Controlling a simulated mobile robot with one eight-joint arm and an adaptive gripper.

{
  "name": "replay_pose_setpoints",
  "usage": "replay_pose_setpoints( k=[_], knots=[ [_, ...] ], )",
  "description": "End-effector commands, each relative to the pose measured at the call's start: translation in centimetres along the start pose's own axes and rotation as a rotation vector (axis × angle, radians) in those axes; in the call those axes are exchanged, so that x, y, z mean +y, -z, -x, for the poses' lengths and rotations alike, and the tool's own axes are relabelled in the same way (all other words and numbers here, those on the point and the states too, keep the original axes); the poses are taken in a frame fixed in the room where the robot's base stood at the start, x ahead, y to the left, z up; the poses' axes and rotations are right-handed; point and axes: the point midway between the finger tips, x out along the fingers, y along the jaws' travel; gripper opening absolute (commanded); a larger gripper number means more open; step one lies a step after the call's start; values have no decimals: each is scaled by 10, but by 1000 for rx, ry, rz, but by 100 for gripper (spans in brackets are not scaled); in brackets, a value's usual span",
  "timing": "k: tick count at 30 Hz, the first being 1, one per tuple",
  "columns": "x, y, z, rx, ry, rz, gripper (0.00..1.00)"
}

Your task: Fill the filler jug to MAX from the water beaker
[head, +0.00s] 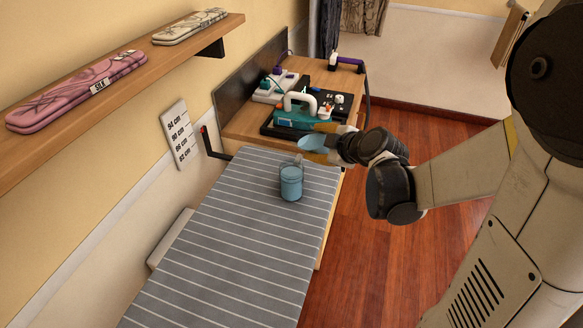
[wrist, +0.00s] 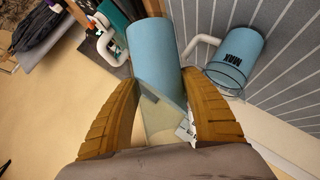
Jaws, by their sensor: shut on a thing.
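The filler jug (head: 291,184) stands upright on the grey striped ironing surface, near its far end. In the wrist view the jug (wrist: 238,52) is blue, with a dark MAX label, a clear rim and a pale handle or spout on its left side. My gripper (head: 322,142) is shut on the light blue water beaker (head: 311,143), above and just behind the jug. In the wrist view the beaker (wrist: 155,50) sits between both yellow-brown fingers, with a clear part nearer the palm. Its exact tilt and the jug's water level against the mark are hard to tell.
The striped surface (head: 225,243) is otherwise bare. Behind it, a wooden bench (head: 240,130) carries a dark tray with a white-handled teal iron (head: 298,107) and several small items. A wall shelf (head: 130,87) holds two flat cases.

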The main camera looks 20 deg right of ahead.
Motion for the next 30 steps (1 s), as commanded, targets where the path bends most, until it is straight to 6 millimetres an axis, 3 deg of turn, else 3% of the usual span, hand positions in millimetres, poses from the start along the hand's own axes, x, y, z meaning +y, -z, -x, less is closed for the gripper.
replay_pose_setpoints(
  k=[30],
  knots=[
    [0,-1,-1,-23,-22,52,12]
  ],
)
